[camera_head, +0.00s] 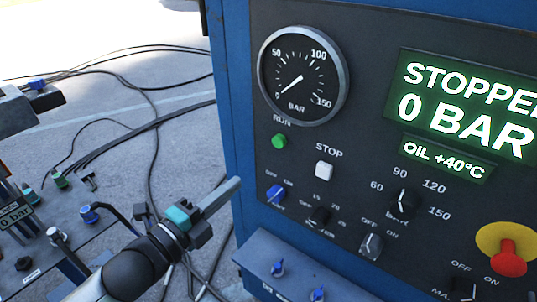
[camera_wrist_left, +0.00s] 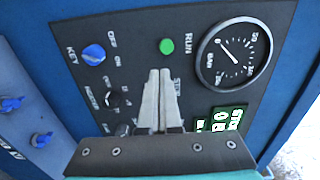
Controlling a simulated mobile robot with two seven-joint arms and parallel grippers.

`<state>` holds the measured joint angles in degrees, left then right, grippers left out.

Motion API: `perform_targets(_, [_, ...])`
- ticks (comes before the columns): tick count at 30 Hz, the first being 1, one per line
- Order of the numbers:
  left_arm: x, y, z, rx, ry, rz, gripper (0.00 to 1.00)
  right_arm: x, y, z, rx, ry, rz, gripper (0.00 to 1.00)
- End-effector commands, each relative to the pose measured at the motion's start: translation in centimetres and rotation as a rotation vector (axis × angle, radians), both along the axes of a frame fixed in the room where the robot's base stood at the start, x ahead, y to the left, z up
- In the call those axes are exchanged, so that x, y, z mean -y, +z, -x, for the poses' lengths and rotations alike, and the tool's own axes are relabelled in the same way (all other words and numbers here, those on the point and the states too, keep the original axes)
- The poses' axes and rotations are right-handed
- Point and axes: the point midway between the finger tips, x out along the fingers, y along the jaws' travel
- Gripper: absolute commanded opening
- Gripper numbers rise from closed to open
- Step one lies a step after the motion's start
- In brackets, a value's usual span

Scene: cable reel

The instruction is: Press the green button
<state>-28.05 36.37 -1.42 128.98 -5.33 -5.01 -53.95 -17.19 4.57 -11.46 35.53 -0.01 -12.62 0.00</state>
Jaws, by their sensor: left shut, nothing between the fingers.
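The green button (camera_head: 279,141) sits under the RUN label on the dark control panel, below the round gauge. It also shows in the left wrist view (camera_wrist_left: 166,46), just beyond the fingertips. My left gripper (camera_head: 236,184) is shut and empty, in front of the panel's left edge, lower and to the left of the button in the head view. In the left wrist view its closed fingers (camera_wrist_left: 160,75) point toward the panel, and the tips appear just below the button. I see a gap between them in the picture but cannot judge the depth. My right gripper is not in view.
A white STOP button (camera_head: 324,170) is right of the green one. A blue key knob (camera_head: 276,194), black selector knobs and a red emergency button (camera_head: 508,260) are lower. The gauge (camera_head: 303,77) reads near 0 and the display (camera_head: 470,105) reads STOPPED, 0 BAR. Cables lie on the floor.

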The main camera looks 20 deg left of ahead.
Motion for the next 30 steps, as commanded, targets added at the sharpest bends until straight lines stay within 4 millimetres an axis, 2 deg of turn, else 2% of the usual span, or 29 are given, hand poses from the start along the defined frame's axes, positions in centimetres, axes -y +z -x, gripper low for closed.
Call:
perform_targets(24, [3.4, 0.1, -9.4, 0.0, 0.001, 0.001, 0.0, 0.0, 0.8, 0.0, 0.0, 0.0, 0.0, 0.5])
perform_targets(30, [4.0, 0.0, -11.1, -0.001, 0.001, 0.001, 0.0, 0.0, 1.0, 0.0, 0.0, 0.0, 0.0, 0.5])
